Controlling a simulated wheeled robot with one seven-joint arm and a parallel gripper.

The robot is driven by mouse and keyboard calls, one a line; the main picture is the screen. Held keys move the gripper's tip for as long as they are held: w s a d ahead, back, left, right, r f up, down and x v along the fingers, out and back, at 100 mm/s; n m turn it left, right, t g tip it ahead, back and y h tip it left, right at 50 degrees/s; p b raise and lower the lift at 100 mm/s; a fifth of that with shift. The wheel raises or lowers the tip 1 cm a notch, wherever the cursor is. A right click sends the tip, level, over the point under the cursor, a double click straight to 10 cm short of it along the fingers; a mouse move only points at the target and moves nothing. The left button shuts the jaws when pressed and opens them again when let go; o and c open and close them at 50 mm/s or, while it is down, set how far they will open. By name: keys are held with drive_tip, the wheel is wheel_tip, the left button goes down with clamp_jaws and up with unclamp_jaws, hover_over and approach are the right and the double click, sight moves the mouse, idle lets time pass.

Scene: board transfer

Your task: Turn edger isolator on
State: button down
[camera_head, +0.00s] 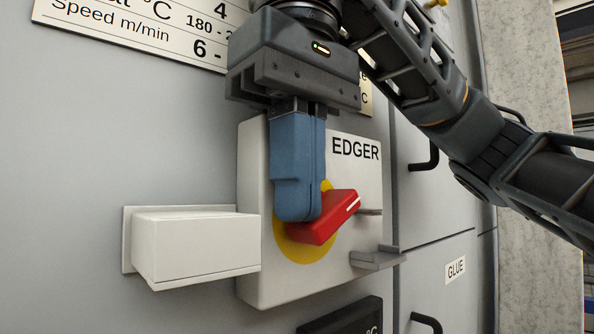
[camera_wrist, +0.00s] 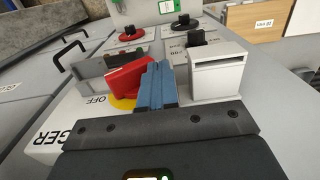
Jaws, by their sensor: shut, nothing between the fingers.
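The edger isolator is a pale box (camera_head: 345,283) labelled EDGER on the grey cabinet front, with a yellow disc (camera_head: 290,249) and a red rotary handle (camera_head: 328,218). The handle is tilted, its white-marked end pointing up and right in the head view. My gripper (camera_head: 298,215) is shut, its blue fingers together, pointing down over the disc on the left side of the handle. In the wrist view the fingers (camera_wrist: 157,82) stand right beside the red handle (camera_wrist: 128,78), seemingly touching it. An OFF mark shows on the box in the wrist view. The fingers hide part of the disc.
A white box (camera_head: 195,245) juts out left of the isolator. A grey metal bracket (camera_head: 374,258) sticks out at its right side. A GLUE label (camera_head: 455,269) and dark door handles (camera_head: 424,158) lie further right. Other rotary switches (camera_wrist: 184,24) show in the wrist view.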

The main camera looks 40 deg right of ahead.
idle(0.4)
wheel_tip(320, 180, up, 8)
drive_tip(key=p, duration=0.1)
idle(0.4)
drive_tip(key=shift+f, duration=0.1)
